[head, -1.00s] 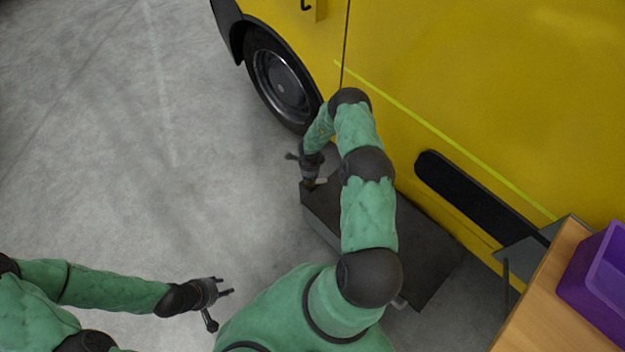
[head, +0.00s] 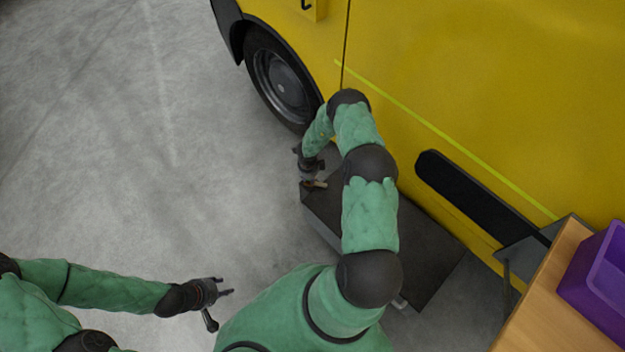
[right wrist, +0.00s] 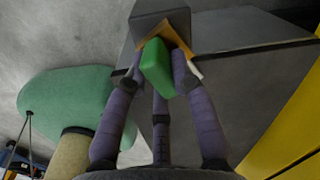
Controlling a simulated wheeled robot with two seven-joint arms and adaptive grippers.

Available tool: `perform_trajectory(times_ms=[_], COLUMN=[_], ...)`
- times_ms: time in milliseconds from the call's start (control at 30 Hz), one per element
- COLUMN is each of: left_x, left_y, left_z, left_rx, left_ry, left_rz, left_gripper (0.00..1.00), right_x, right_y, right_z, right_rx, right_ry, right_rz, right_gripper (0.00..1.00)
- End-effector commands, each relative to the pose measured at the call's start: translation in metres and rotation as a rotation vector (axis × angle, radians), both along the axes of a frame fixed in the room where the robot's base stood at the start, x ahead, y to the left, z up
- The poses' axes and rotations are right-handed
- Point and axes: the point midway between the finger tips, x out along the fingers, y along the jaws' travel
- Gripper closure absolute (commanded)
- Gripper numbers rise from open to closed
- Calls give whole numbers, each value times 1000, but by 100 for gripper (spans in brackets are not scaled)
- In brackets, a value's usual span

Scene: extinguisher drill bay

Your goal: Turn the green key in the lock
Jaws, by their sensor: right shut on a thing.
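The green key (right wrist: 157,68) shows large in the right wrist view, its head between the fingers of my right gripper (right wrist: 160,80). My right gripper is shut on it. Behind the key is an orange-brown lock plate (right wrist: 178,38) on a grey block (right wrist: 160,18); the key's tip is hidden. In the head view my right gripper (head: 311,176) is over the near-left end of a dark bench, with the orange-brown lock part (head: 318,184) just beside it. My left gripper (head: 229,286) is open and empty above the floor.
The dark bench top (head: 425,250) runs alongside a yellow vehicle (head: 500,90) with a black wheel (head: 282,85). A wooden table (head: 540,300) with a purple bin (head: 600,280) stands at the right. The grey floor at left is clear.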

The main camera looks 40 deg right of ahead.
Motion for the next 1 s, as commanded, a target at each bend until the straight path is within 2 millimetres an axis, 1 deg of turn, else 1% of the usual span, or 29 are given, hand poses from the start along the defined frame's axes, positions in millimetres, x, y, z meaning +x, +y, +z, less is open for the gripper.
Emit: perform_trajectory(times_ms=[33,500,533,567,600,900,1000], left_x=[0,0,0,0,0,0,0], left_y=[0,0,0,0,0,0,0], left_z=[-1,-9,-8,-8,-8,-8,-8], left_rx=[0,0,0,0,0,0,0], left_ry=[0,0,0,0,0,0,0], left_rz=[0,0,0,0,0,0,0], left_gripper=[60,60,60,60,60,60,60], right_x=[1,3,3,3,3,3,4], right_y=[8,11,10,10,10,6,5], right_z=[-2,-3,-2,-2,-2,0,3], right_rx=[10,6,7,7,7,1,0], right_ry=[-9,-49,-48,-48,-47,-47,-49], right_rz=[-31,-474,-468,-466,-466,-469,-469], right_gripper=[100,100,67,58,48,48,48])
